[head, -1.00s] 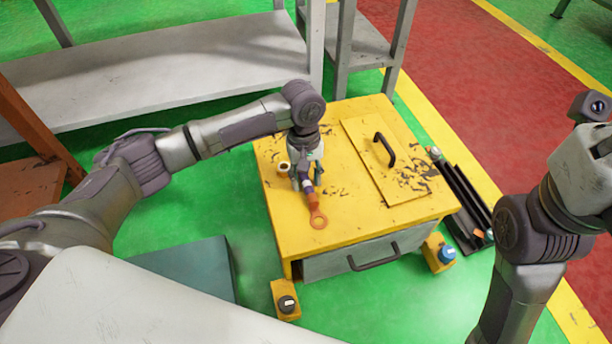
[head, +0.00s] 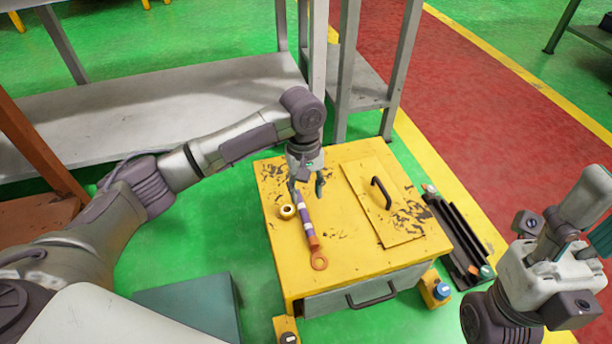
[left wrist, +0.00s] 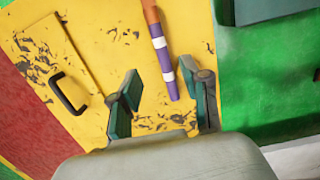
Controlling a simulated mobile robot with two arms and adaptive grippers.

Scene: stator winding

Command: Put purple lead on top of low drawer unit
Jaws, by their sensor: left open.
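The purple lead (head: 304,215) lies on the yellow top of the low drawer unit (head: 352,268). It has white bands and an orange ring end pointing to the front. It also shows in the left wrist view (left wrist: 166,68), lying flat on the yellow top. My left gripper (head: 306,190) is open and empty just above the back end of the lead. In the left wrist view its fingers (left wrist: 165,105) stand apart, with the lead's purple end between them and beyond. My right gripper (head: 594,238) is partly visible at the right edge, away from the unit; its jaws are unclear.
A panel with a black handle (head: 383,193) covers the right part of the top. A black tray (head: 458,235) lies on the floor to the right. A grey shelf (head: 150,100) stands behind.

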